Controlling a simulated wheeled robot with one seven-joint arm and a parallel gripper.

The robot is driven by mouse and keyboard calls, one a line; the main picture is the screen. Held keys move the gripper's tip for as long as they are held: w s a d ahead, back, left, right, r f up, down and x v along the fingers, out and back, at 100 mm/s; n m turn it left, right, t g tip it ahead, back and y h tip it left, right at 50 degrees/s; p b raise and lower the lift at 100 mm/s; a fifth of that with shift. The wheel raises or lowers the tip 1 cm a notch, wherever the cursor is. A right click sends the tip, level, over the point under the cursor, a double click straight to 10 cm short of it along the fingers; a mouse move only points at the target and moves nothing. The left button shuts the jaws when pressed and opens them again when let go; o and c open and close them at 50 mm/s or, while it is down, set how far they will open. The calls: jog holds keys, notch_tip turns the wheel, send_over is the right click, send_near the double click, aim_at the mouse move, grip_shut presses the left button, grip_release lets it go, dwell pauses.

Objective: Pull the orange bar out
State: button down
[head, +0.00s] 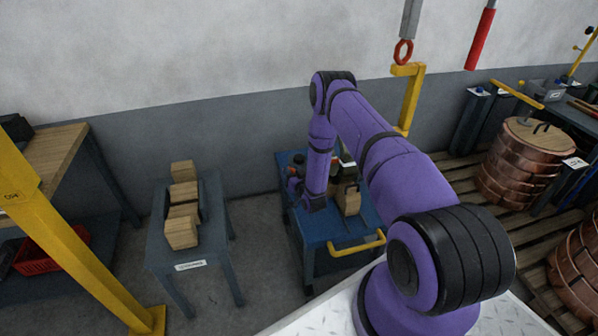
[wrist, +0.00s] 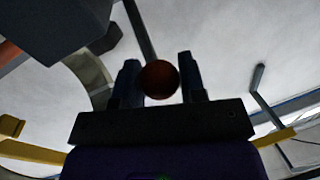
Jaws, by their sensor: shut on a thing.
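In the wrist view, my gripper (wrist: 160,88) has its two dark fingers on either side of a round, dark orange-red end (wrist: 159,78), which I take to be the orange bar. The gripper is shut on it. The rest of the bar's length is hidden, as I see it end-on. In the head view, my purple arm reaches down over the blue cart (head: 335,230), and my gripper (head: 294,188) is small and dark at the cart's left side. The bar cannot be made out clearly there.
A wooden block (head: 349,201) and dark items stand on the cart, close to my arm. The cart has a yellow handle (head: 357,245). A grey table (head: 160,250) with several wooden blocks stands left, across a floor gap. Copper coils (head: 519,165) on pallets are at right.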

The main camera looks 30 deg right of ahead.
jog(key=w+a, duration=0.3)
jog(key=a, duration=1)
jog(key=shift+w, duration=0.35)
jog(key=shift+a, duration=0.2)
jog(key=c, duration=0.7)
grip_release()
jog(key=s, duration=1)
jog(key=shift+s+a, duration=0.35)
jog(key=shift+a, duration=0.05)
